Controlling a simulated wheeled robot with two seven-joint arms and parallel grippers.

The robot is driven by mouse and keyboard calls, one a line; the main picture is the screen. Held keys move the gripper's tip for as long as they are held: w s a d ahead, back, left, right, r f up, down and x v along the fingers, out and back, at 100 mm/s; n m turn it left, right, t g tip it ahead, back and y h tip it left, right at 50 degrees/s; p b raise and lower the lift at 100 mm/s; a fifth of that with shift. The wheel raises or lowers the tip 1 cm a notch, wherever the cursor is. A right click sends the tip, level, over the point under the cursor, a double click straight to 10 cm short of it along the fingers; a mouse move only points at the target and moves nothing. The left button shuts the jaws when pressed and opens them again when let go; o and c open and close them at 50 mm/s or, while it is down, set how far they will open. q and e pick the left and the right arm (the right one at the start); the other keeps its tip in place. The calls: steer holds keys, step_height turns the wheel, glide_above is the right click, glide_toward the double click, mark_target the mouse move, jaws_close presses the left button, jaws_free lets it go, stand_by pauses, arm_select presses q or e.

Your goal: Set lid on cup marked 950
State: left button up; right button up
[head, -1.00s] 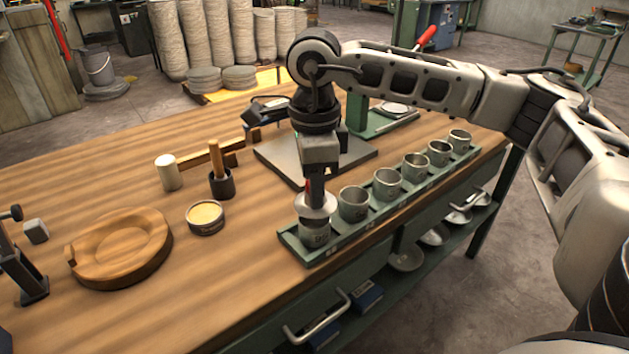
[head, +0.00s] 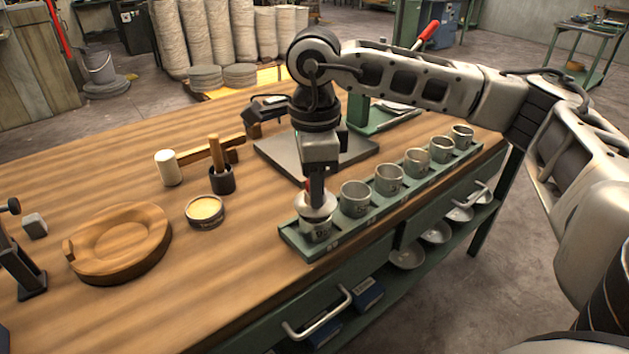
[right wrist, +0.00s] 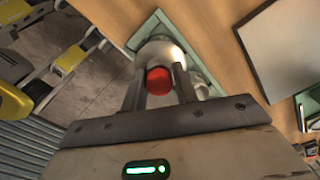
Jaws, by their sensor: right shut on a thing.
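My right gripper (head: 316,192) points down over the front-left end of the cup tray (head: 292,240). It is shut on the red knob of a pale metal lid (head: 315,205). The lid is at the mouth of the nearest cup (head: 317,232); I cannot tell whether it rests fully on the rim. The marking on this cup is too small to read surely. In the right wrist view the red knob (right wrist: 159,80) shows between the fingers, with the lid (right wrist: 160,50) beyond it. Several open metal cups (head: 355,199) stand in a row behind. My left gripper is not in view.
A wooden mould (head: 120,245), a round tin (head: 205,211), a dark holder (head: 222,180) with a wooden handle and a mallet (head: 168,168) are on the table to the left. A grey plate (head: 350,150) lies behind the gripper. Bowls (head: 408,256) sit on the shelf below.

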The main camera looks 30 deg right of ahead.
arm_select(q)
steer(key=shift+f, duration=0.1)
arm_select(e)
steer(key=shift+f, duration=0.15)
arm_select(q)
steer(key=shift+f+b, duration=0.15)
steer(key=shift+b, duration=0.3)
arm_select(e)
steer(key=shift+f, duration=0.3)
arm_select(q)
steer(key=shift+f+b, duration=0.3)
steer(key=shift+b, duration=0.25)
arm_select(e)
steer(key=shift+f, duration=0.5)
steer(key=o, duration=1.2)
steer(key=shift+c, duration=0.2)
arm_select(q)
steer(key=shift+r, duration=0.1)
